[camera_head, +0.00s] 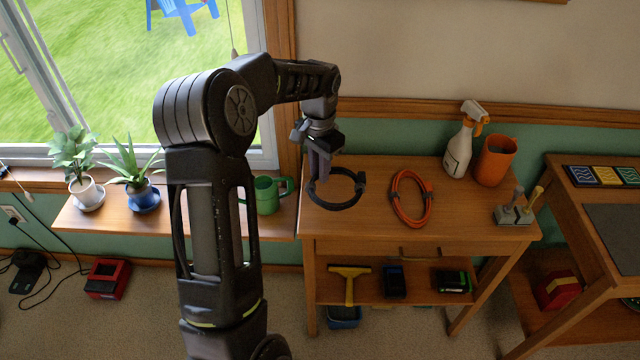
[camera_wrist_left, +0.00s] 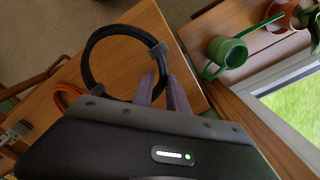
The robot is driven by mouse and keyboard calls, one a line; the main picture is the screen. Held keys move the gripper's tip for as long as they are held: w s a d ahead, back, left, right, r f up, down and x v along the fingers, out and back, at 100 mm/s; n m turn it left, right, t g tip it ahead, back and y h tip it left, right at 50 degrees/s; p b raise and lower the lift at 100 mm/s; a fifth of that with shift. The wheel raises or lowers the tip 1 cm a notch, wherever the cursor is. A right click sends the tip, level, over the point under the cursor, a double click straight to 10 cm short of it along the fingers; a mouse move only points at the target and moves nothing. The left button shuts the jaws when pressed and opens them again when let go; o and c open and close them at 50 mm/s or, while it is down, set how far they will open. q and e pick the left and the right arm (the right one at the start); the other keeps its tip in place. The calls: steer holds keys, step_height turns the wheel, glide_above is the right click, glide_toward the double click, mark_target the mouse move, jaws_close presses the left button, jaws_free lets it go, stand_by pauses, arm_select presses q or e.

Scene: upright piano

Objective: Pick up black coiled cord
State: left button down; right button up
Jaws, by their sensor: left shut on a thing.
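The black coiled cord (camera_head: 341,206) is a ring with small grey ties, at the left end of the wooden side table (camera_head: 386,231). My left gripper (camera_head: 321,172) comes down from above onto the left side of the ring and is shut on it. In the left wrist view the cord (camera_wrist_left: 88,66) extends out beyond the fingers of my left gripper (camera_wrist_left: 166,95). I cannot tell whether the cord still touches the tabletop. My right gripper is not in view.
An orange coiled cord (camera_head: 399,213) lies right of the black one. A spray bottle (camera_head: 459,152), an orange pot (camera_head: 494,161) and a two-handled tool stand (camera_head: 515,212) are further right. A green watering can (camera_head: 267,195) stands close on the left.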

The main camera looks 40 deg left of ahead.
arm_select(q)
steer(key=shift+r, duration=1.4)
stand_by(0.4)
